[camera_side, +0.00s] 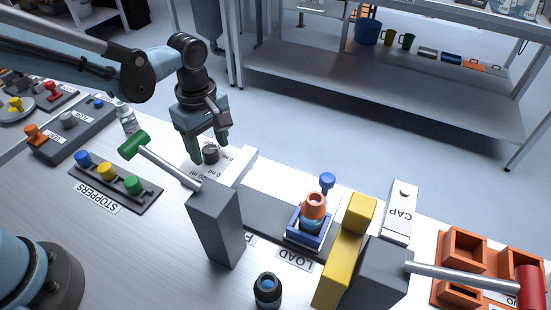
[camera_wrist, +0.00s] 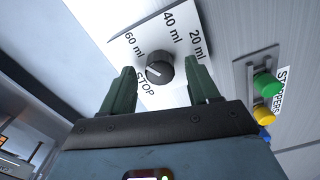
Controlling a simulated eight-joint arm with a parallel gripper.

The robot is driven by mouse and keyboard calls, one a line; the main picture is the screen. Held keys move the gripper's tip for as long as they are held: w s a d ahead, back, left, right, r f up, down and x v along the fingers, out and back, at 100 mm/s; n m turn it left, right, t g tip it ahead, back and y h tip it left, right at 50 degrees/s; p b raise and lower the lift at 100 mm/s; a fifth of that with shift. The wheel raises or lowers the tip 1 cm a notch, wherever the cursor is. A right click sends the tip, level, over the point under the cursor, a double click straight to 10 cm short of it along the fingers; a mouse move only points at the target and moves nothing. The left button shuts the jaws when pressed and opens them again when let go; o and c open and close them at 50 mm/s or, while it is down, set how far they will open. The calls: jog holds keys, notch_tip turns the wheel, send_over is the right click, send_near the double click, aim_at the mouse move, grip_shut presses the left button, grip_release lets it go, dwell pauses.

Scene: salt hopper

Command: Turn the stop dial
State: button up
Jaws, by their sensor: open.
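The stop dial is a round dark knob (camera_side: 211,153) on a white plate in the side view. In the wrist view the knob (camera_wrist: 160,67) sits among the labels 60 ml, 40 ml, 20 ml and STOP. A pale mark on it points left, roughly between STOP and 60 ml; its exact setting is hard to tell. My gripper (camera_side: 208,140) is above the knob, pointing down. In the wrist view its green fingers (camera_wrist: 160,82) are apart, one on each side of the knob. Contact with the knob cannot be told.
A grey post with a green-handled lever (camera_side: 134,145) stands close in front of the dial. The STOPPERS rack (camera_side: 115,188) is to the left. An orange-topped bottle (camera_side: 313,208) sits in a blue holder at LOAD, beside a yellow block (camera_side: 340,262). A dark bottle (camera_side: 267,291) stands in front.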

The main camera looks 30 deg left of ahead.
jog(key=c, duration=1)
jog(key=shift+c, duration=0.2)
jog(key=m, duration=1.1)
jog(key=shift+m, duration=0.4)
jog(key=m, duration=1.2)
